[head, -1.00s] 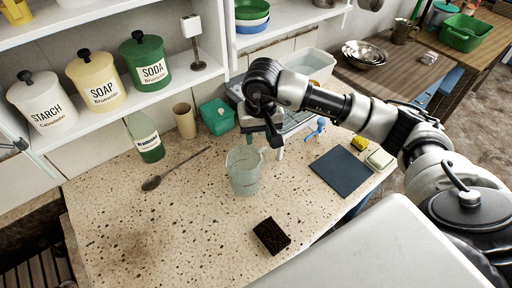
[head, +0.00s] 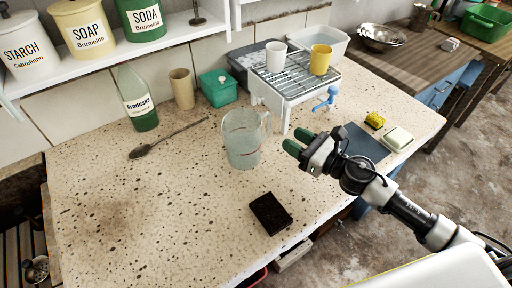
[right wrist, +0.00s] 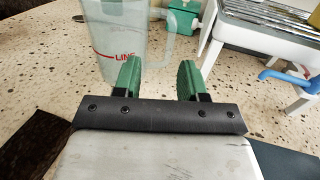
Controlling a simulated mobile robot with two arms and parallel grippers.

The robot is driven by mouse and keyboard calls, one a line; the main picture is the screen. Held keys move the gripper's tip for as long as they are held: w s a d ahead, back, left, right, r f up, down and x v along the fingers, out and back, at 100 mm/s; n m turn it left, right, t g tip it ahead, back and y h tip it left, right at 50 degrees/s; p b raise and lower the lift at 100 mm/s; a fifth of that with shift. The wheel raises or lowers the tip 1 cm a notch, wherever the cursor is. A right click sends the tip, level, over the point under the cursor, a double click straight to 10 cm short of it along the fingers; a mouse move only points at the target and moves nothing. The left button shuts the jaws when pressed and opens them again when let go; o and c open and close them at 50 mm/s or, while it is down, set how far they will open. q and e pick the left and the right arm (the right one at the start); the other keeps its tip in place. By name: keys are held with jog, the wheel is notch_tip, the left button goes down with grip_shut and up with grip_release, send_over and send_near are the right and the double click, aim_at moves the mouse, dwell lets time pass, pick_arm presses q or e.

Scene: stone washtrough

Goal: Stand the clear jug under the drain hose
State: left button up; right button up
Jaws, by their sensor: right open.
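The clear jug (head: 241,143) stands upright and looks empty on the speckled counter, its handle towards the right. It also shows in the right wrist view (right wrist: 118,38), with a red line mark. A blue hose-like spout (head: 327,98) sticks out from the side of the raised dish rack (head: 283,92); it also shows in the right wrist view (right wrist: 285,77). The jug is left of the rack, apart from the spout. My right gripper (head: 295,141) is open and empty, its green fingers to the right of the jug, pointing towards it and apart from it. My left gripper is not in view.
A dark brown sponge (head: 270,213) lies in front of the jug. A spoon (head: 140,152), green bottle (head: 143,112), beige cup (head: 181,90) and green box (head: 218,86) are behind and left. A dark mat (head: 362,144) and soap dish (head: 398,138) lie right. The front-left counter is clear.

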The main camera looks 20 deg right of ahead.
aim_at(270, 123)
jog(key=shift+w+d+f+m+h, duration=0.4)
jog(key=shift+w+d+m+h, duration=0.1)
jog(key=shift+w, duration=0.1)
jog(key=shift+w+a+r+p, duration=0.15)
jog(key=shift+w+a+p, duration=0.15)
jog(key=shift+w, duration=0.2)
jog(key=shift+w+a+r+p, duration=0.15)
jog(key=shift+w+p, duration=0.15)
jog(key=shift+w, duration=0.15)
jog(key=x, duration=0.3)
jog(key=shift+a+f+p, duration=0.1)
jog(key=shift+a+p, duration=0.05)
jog(key=shift+p, duration=0.15)
jog(key=x, duration=0.3)
jog(key=shift+s+a+p, duration=0.15)
jog(key=shift+a+p, duration=0.1)
jog(key=shift+p, duration=0.1)
jog(key=shift+w+a, duration=0.25)
jog(key=shift+w, duration=0.1)
jog(key=shift+w+a, duration=0.1)
jog(key=shift+w, duration=0.1)
jog(key=shift+w+f, duration=0.1)
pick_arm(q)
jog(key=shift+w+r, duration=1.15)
pick_arm(e)
grip_shut()
